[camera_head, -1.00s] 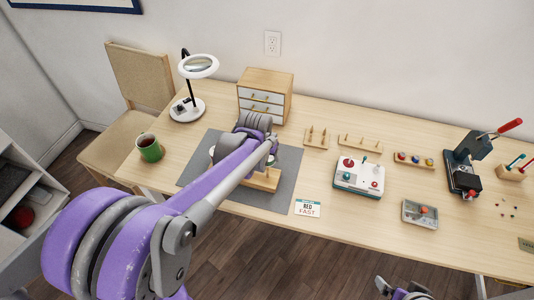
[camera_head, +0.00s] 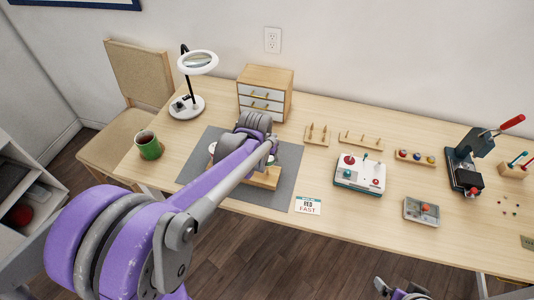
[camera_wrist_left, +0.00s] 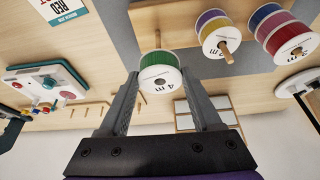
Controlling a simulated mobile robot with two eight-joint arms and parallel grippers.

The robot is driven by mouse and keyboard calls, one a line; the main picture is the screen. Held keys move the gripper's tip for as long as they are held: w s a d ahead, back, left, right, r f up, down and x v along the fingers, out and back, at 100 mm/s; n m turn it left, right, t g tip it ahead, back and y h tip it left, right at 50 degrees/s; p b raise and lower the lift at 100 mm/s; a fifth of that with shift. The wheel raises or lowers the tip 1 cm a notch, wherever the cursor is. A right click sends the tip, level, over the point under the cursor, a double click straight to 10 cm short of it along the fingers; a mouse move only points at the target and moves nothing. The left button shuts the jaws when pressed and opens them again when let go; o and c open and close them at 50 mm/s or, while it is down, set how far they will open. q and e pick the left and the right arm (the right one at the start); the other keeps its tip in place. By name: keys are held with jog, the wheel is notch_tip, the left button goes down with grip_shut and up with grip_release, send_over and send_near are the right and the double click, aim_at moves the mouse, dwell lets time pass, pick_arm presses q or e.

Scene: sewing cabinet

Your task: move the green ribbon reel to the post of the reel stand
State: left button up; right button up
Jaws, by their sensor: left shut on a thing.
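The green ribbon reel (camera_wrist_left: 158,72) has white end discs and is held between the two fingers of my left gripper (camera_wrist_left: 160,78) in the left wrist view. The reel stand (camera_wrist_left: 182,28) is a wooden board just beyond it. A bare wooden post (camera_wrist_left: 157,40) shows close to the green reel; whether they touch I cannot tell.
A white control box (camera_head: 360,175) is to the right.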

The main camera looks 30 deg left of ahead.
pick_arm(q)
jog(key=shift+f+b, duration=0.4)
jog(key=shift+f, duration=0.25)
jog(key=o, duration=1.4)
jog(key=p+v, duration=0.1)
jog(key=v, duration=0.9)
jog(key=shift+s+r, duration=0.2)
jog(key=shift+r, duration=0.2)
